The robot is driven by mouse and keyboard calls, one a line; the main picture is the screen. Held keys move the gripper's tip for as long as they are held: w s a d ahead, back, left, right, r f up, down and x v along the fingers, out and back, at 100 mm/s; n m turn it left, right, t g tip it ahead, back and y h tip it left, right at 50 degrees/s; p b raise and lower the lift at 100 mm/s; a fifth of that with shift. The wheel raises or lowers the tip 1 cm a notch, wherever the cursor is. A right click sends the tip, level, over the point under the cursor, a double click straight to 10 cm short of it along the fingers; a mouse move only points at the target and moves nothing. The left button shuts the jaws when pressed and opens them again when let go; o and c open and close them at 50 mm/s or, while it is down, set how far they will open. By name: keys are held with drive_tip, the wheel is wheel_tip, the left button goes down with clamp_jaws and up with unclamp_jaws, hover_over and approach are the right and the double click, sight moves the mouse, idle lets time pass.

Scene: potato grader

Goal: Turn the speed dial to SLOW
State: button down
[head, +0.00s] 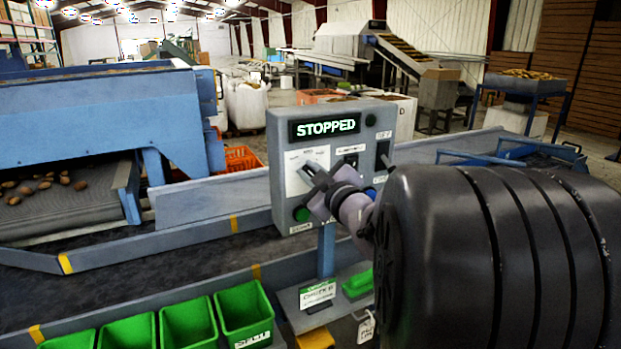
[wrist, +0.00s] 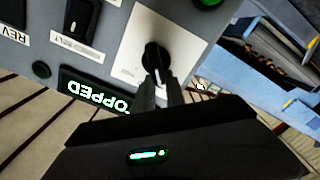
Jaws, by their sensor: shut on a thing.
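The speed dial (wrist: 155,58) is a black knob on a white plate (wrist: 128,48) of the grey control panel. In the wrist view, which shows the panel upside down, its white pointer line points towards the display. The SLOW mark is not readable. My gripper (wrist: 160,88) is shut on the dial, one finger on each side of it. In the head view my gripper (head: 314,172) reaches the panel (head: 283,150) from the right and covers most of the dial. The panel's display (head: 325,127) reads STOPPED.
A green button (head: 301,214) sits below the dial plate. Dark switches (head: 382,155) stand right of it. Green bins (head: 243,310) and a small shelf (head: 290,300) lie below. A conveyor with potatoes (head: 70,195) is at left.

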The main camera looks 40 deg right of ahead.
idle(0.4)
drive_tip(key=c, duration=1.4)
unclamp_jaws()
drive_tip(key=p+v, duration=0.1)
drive_tip(key=v, duration=1.6)
drive_tip(key=shift+s+f, duration=0.1)
drive_tip(key=shift+s, duration=0.15)
drive_tip(key=shift+d, duration=0.1)
